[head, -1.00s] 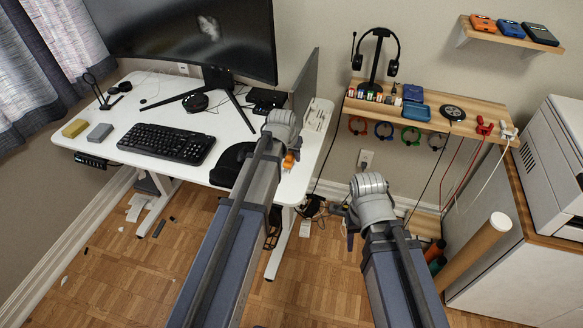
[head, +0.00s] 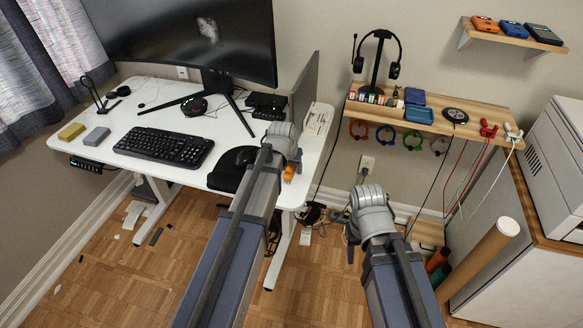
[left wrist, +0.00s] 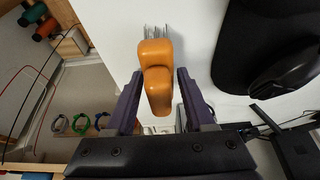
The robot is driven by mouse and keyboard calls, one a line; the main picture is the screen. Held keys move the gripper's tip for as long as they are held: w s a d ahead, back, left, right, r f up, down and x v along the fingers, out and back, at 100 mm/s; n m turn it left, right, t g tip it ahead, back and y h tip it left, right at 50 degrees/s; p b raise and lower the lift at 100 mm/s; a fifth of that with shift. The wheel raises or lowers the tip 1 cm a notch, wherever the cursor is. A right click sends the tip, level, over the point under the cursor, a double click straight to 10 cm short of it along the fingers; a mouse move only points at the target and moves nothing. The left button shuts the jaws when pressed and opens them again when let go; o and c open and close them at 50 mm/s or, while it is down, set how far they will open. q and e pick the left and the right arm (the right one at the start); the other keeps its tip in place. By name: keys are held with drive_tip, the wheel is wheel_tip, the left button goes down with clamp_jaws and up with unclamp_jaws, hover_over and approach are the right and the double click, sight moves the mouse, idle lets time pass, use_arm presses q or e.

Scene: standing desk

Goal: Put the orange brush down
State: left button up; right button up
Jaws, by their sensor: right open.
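The orange brush (left wrist: 158,80) is between my left gripper's fingers in the left wrist view, over the white desk (left wrist: 195,30). Its pale bristles point to the top of that picture. My left gripper (left wrist: 159,92) has a narrow gap on each side of the brush, so its fingers look open around it. In the head view, a bit of the brush (head: 289,173) shows below my left wrist, by the desk's right end. Whether it rests fully on the desk is hard to tell. My right gripper (head: 349,222) is open and empty, away from the desk.
A black mouse pad (head: 224,178) with a mouse lies just left of my left arm. A keyboard (head: 163,147) is farther left. A grey divider panel (head: 305,88) stands behind my left gripper. A wooden shelf (head: 480,125) with small items hangs at right.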

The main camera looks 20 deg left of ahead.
sight(287, 175)
use_arm(q)
drive_tip(key=shift+o, duration=0.8)
drive_tip(key=shift+r, duration=0.25)
drive_tip(key=p+v, duration=1.2)
drive_tip(key=s+d+m+g, duration=0.1)
drive_tip(key=s+d+g, duration=0.1)
drive_tip(key=s+d, duration=0.4)
drive_tip(key=s+d+f+m+g+y, duration=0.1)
drive_tip(key=s+d, duration=0.6)
drive_tip(key=s, duration=0.7)
drive_tip(key=shift+s+d+f+m+g, duration=0.25)
drive_tip(key=shift+m+g, duration=0.45)
drive_tip(key=shift+g, duration=0.2)
